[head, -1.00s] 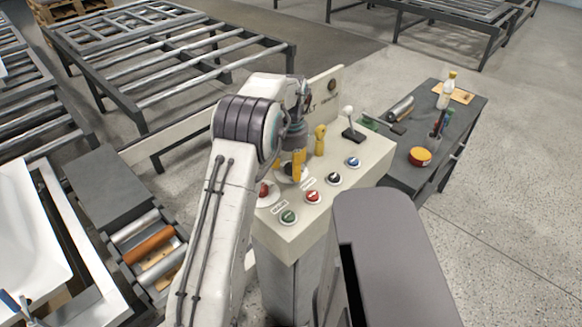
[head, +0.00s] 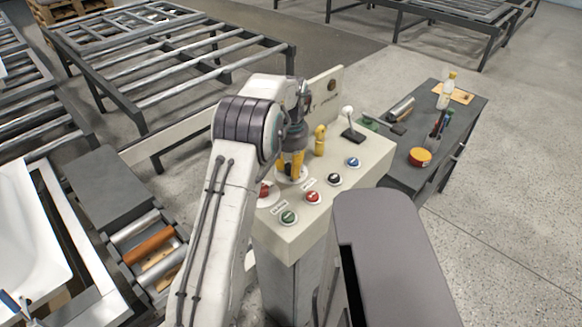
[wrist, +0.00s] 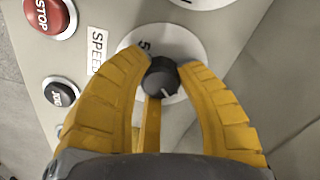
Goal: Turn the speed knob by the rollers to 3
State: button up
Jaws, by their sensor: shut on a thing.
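The speed knob (wrist: 160,80) is a small black knob on a round white dial (wrist: 180,42), next to a SPEED label. Its white pointer line faces down and slightly right in the wrist view. A 5 shows on the dial above left of the knob; the other numerals are hidden. My gripper (wrist: 163,72) has its yellow fingers on either side of the knob and is shut on it. In the head view my gripper (head: 291,171) points down at the dial (head: 291,180), and its fingers hide most of the knob.
The console top (head: 345,205) carries a red STOP button (wrist: 50,15), a black JOG button (wrist: 63,93), other buttons, a yellow knobbed part (head: 320,140) and a white-knobbed lever (head: 348,118). Rollers (head: 148,245) lie left. A dark side table (head: 465,110) stands right.

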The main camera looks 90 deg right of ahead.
jog(key=shift+a+f, duration=0.1)
grip_shut()
jog(key=m+p, duration=0.1)
jog(key=m, duration=0.2)
jog(key=shift+m, duration=0.4)
jog(key=m+p, duration=0.1)
jog(key=m, duration=0.3)
jog(key=shift+w+f+m, duration=0.1)
jog(key=shift+m, duration=0.3)
jog(key=shift+a, duration=0.1)
jog(key=o, duration=0.6)
grip_release()
jog(key=o, duration=0.4)
jog(key=shift+o, duration=0.3)
